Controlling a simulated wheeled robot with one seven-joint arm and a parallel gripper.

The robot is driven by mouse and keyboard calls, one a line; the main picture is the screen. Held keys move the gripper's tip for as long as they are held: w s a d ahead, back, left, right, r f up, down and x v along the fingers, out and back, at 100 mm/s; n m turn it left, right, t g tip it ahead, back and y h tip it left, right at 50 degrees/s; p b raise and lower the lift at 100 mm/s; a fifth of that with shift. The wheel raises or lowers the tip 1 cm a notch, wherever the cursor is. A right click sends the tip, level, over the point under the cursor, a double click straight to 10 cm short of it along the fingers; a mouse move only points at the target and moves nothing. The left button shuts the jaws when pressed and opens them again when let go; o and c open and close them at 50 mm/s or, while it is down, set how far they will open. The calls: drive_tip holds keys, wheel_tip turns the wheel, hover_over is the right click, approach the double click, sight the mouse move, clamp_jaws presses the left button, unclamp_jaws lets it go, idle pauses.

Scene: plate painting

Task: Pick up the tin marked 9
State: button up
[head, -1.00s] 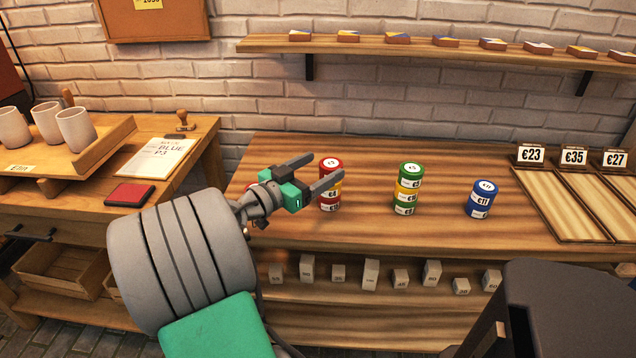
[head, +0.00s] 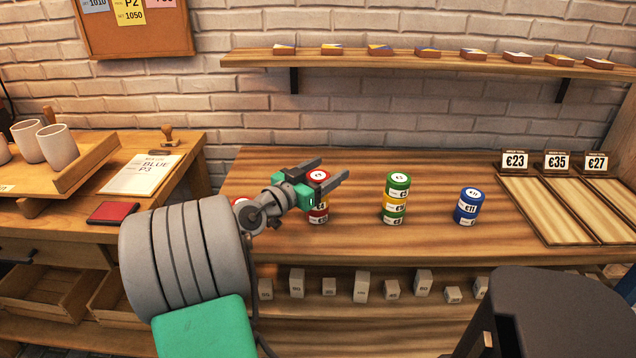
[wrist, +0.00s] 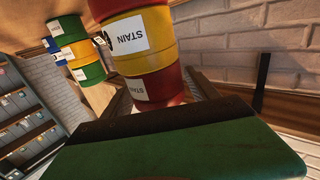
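Three tin stacks stand on the wooden bench. The nearest to my gripper (head: 333,168) is a red, yellow and red stack (head: 319,215). Then come a green, yellow and green stack (head: 396,197) and a blue stack (head: 468,206). I cannot read a 9 on any tin. My gripper is open, with its fingers at the top of the red-yellow-red stack. In the wrist view this stack (wrist: 147,50) shows between the fingers, its STAIN label inverted; contact cannot be told. A red-and-white disc (head: 240,202) is partly hidden behind my arm.
Price-marked wooden trays (head: 540,208) lie at the bench's right. Small grey blocks (head: 361,287) line the lower shelf. A dark stool-like object (head: 560,300) stands at front right. A side table at left holds cups (head: 57,147) and a paper (head: 142,175).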

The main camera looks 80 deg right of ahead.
drive_tip(key=c, duration=1.3)
drive_tip(key=shift+r, duration=0.1)
